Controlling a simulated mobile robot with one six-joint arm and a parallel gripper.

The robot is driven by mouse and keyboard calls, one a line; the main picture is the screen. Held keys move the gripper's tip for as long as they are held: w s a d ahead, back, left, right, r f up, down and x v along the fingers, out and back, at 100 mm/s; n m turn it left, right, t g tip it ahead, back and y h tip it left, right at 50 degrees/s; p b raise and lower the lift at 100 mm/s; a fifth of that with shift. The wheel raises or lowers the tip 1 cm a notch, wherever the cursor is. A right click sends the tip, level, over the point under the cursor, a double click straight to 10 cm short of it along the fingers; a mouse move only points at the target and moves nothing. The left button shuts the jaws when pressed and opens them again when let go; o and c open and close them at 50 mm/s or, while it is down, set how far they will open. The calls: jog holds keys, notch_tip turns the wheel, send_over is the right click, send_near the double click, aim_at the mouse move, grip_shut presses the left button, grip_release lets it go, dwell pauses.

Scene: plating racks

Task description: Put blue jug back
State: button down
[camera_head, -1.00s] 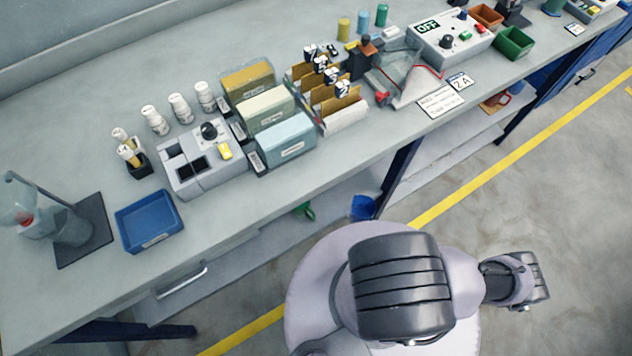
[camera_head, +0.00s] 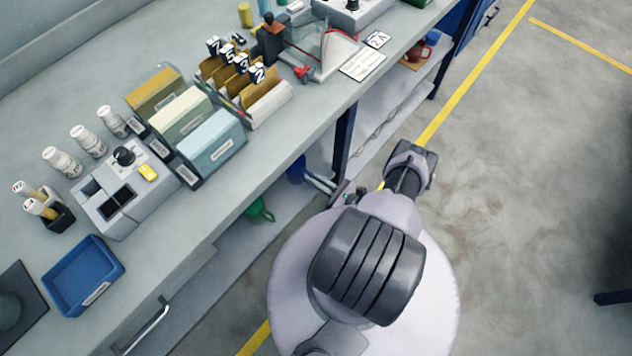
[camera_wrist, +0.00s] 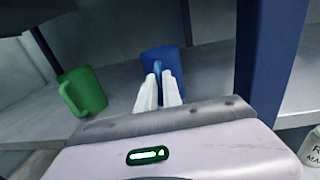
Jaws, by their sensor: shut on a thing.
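The blue jug (camera_head: 296,169) is at the lower shelf under the bench, partly hidden by the bench edge in the head view. In the wrist view the blue jug (camera_wrist: 163,62) is upright, right at my fingertips. My gripper (camera_wrist: 161,77) is shut on it, with the two pale fingers close together against its near side. In the head view my gripper (camera_head: 318,183) reaches in under the bench front. Whether the jug's base touches the shelf is hard to tell.
A green jug (camera_wrist: 82,91) stands left of the blue jug on the shelf (camera_wrist: 115,112). A dark blue bench leg (camera_wrist: 268,60) rises close on the right. A white labelled container (camera_wrist: 312,148) is at the right edge. A red mug (camera_head: 417,53) sits farther along the shelf.

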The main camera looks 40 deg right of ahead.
jog(key=c, duration=1.5)
grip_release()
jog(key=shift+r, duration=0.15)
jog(key=shift+s, duration=0.1)
jog(key=s, duration=0.4)
jog(key=s+d, duration=0.1)
jog(key=s, duration=0.3)
jog(key=s+d, duration=0.1)
jog(key=s, duration=0.2)
jog(key=shift+s, duration=0.4)
